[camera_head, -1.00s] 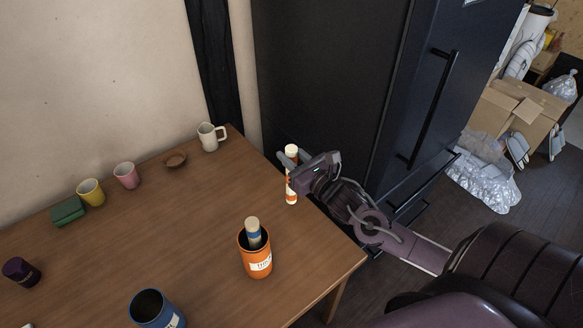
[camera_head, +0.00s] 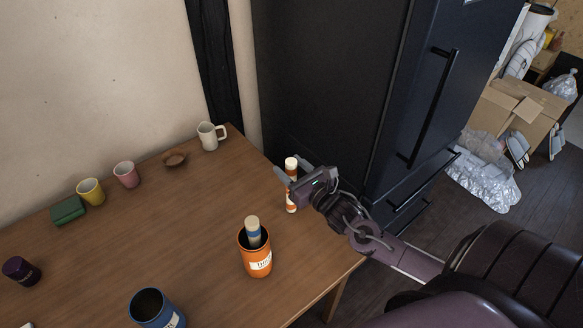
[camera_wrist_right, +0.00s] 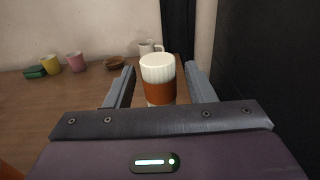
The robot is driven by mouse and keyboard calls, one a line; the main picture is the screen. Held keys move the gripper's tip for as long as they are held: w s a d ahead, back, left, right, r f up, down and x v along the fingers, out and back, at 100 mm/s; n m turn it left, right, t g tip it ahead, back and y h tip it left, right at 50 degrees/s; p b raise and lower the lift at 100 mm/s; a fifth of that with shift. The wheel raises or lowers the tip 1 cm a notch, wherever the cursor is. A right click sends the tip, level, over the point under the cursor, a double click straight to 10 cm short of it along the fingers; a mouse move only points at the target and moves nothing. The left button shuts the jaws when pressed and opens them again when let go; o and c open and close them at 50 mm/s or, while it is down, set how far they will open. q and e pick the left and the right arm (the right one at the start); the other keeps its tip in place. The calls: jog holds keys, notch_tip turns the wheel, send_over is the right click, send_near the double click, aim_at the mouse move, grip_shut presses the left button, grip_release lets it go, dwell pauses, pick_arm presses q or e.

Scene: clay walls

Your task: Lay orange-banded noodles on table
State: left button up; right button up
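The orange-banded noodles (camera_head: 291,205) are an upright white cylinder with orange bands near the table's right edge. Their base looks level with the table top (camera_head: 190,210). In the right wrist view the noodles (camera_wrist_right: 158,88) are between my right gripper's fingers, with a gap on each side. My right gripper (camera_head: 293,176) is open around their upper part, and its fingers and palm hide some of the middle. My left gripper is not in view.
An orange canister (camera_head: 258,262) holding a blue-banded cylinder (camera_head: 253,232) stands nearby. A blue canister (camera_head: 157,312) is at the front. A white mug (camera_head: 208,137), brown dish (camera_head: 174,160), pink cup (camera_head: 126,175) and yellow cup (camera_head: 90,191) line the back. The table's middle is clear.

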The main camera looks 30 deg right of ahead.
jog(key=shift+s+r, duration=0.1)
jog(key=shift+r, duration=0.05)
jog(key=shift+s, duration=0.4)
jog(key=s+d, duration=0.1)
jog(key=s, duration=1)
jog(key=shift+b, duration=0.35)
